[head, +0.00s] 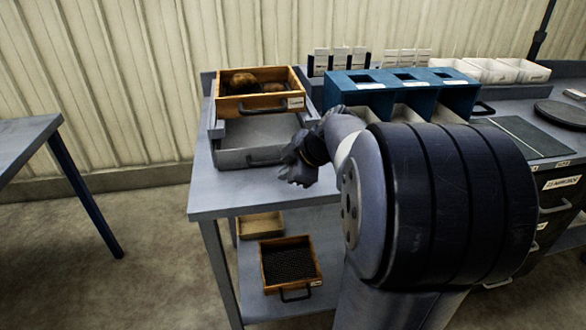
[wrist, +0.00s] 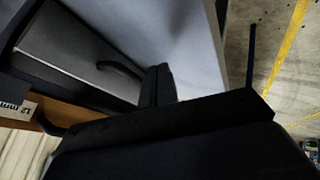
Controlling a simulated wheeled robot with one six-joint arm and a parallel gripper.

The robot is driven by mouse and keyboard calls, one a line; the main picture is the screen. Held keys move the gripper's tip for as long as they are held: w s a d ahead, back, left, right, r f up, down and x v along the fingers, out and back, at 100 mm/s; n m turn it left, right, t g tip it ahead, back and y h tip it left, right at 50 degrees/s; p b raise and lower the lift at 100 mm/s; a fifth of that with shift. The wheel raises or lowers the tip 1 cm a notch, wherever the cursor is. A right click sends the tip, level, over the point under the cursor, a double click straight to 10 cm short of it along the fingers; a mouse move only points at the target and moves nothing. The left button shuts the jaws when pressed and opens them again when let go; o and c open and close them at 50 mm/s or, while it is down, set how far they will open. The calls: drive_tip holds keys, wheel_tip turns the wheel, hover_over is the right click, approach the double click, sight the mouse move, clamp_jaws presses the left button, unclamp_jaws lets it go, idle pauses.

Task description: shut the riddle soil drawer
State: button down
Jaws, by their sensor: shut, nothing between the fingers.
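The riddle soil drawer (head: 252,134) is a grey metal tray under the wooden riddle (head: 229,107). It stands pulled out toward the front of the bench, and its inside looks empty. Its dark bar handle (head: 265,160) is on its front. In the wrist view the grey drawer (wrist: 75,45) fills the upper left. My gripper (head: 296,178) is shut and empty, just right of the drawer's front corner. In the wrist view my gripper's fingertips (wrist: 158,80) lie close to the drawer front and handle (wrist: 122,70). I cannot tell whether they touch.
Potatoes (head: 243,82) lie in the riddle above. A blue sorting unit (head: 350,95) stands right of it, partly behind my arm. Below are a lower shelf with a mesh-bottomed wooden tray (head: 313,265) and another wooden tray (head: 260,225). Bench top (head: 225,190) in front is clear.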

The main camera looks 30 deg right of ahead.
drive_tip(key=shift+w+d+r, duration=0.1)
drive_tip(key=shift+w+d, duration=0.1)
drive_tip(key=shift+w, duration=0.35)
drive_tip(key=shift+w+d+r, duration=0.1)
drive_tip(key=shift+w+d, duration=0.05)
drive_tip(key=shift+w, duration=0.35)
drive_tip(key=shift+w, duration=0.1)
drive_tip(key=w, duration=0.2)
drive_tip(key=w+d, duration=0.1)
drive_tip(key=shift+w, duration=0.35)
drive_tip(key=shift+d+r, duration=0.1)
drive_tip(key=shift+w, duration=0.1)
